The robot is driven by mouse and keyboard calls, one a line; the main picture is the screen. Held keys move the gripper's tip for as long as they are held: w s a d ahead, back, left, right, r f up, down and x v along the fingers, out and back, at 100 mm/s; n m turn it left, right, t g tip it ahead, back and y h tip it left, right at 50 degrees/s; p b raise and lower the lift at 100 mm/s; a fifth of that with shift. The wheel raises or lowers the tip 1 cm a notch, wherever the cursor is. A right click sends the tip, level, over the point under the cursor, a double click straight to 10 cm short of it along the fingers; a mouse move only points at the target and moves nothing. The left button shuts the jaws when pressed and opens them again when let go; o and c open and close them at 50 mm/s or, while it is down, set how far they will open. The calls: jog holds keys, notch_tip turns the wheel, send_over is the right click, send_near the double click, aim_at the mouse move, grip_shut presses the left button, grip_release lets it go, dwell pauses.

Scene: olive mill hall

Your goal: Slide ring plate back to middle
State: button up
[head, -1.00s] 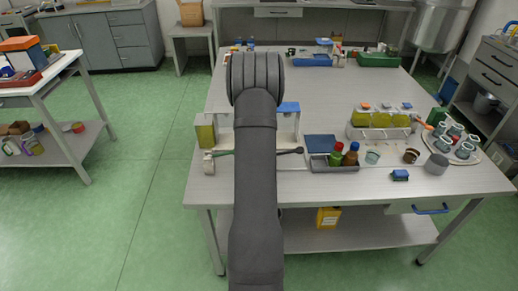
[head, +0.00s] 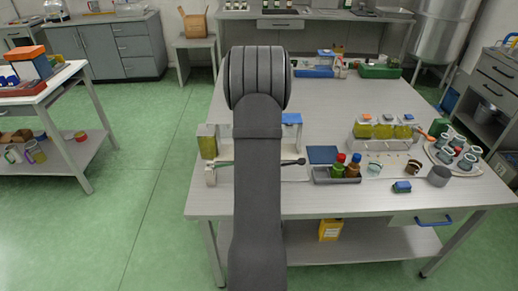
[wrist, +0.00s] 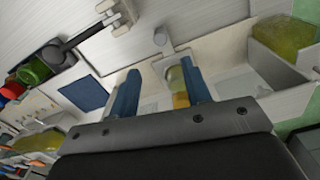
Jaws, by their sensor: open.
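I cannot make out a ring plate for certain. A white stand (head: 224,172) on the table's near left part is mostly hidden behind my arm in the head view. My gripper (wrist: 160,78) has two blue fingers standing apart. A yellow, partly clear piece (wrist: 179,88) shows between them, close to one finger; I cannot tell whether it touches. My arm hides the gripper in the head view.
A yellow-green container (head: 207,141) stands left of my arm. Right of it are a dark blue square (head: 322,154), a tray with capped bottles (head: 337,176), a vial rack (head: 385,134) and a round plate (head: 438,154) with several cups. A black-ended rod (head: 295,162) lies close to my arm.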

notch_tip(320, 180, up, 5)
jog(key=shift+r, duration=0.1)
dwell(0.3)
